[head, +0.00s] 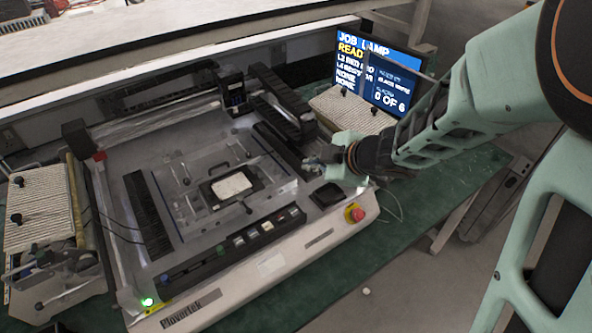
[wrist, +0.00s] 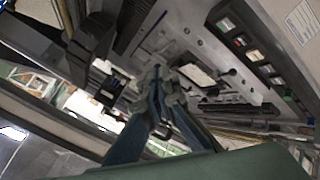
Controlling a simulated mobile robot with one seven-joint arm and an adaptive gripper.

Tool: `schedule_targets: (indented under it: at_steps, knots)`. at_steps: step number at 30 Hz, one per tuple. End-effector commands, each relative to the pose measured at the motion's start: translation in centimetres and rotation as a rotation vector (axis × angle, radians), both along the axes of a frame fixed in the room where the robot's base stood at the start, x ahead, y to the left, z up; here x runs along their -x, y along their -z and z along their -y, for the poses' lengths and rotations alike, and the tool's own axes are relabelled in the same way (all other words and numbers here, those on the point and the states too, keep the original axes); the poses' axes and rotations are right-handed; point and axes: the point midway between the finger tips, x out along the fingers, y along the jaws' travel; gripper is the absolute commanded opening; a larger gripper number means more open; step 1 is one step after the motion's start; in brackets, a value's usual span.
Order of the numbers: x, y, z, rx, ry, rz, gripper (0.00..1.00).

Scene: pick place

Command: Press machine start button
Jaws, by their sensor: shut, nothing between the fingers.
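The machine (head: 110,215) is a wide bench-top unit with a dark button strip along its front edge. The strip holds a row of square buttons (head: 267,225), some pale and one reddish, which also show at the upper right of the wrist view (wrist: 255,55). Their labels are too small to read, so I cannot tell which one is start. A red emergency-stop knob (head: 355,213) on a yellow base sits at the front right corner. My gripper (head: 316,164) is shut and empty above the machine's right side, apart from the buttons. Its fingers (wrist: 163,80) show in the wrist view.
A screen (head: 378,75) at the back right shows "JOB LAMP" and "0 OF 6". A raised clear plate with a white piece (head: 232,186) is mid-machine. A ribbed tray (head: 42,207) stands left. A green lamp (head: 147,301) glows at the front left corner.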

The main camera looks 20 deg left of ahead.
Motion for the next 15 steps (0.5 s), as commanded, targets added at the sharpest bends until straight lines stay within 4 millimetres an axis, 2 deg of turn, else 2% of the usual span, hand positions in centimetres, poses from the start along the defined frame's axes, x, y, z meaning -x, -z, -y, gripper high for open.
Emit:
schedule_targets:
  at_steps: [3, 6, 15]
  knots:
    - [2.0, 0.7, -0.8, -0.002, -0.046, -0.056, 0.0]
    - [3.0, 1.2, -1.2, -0.004, -0.068, -0.084, 0.0]
    - [3.5, 1.5, -1.4, -0.003, -0.08, -0.097, 0.0]
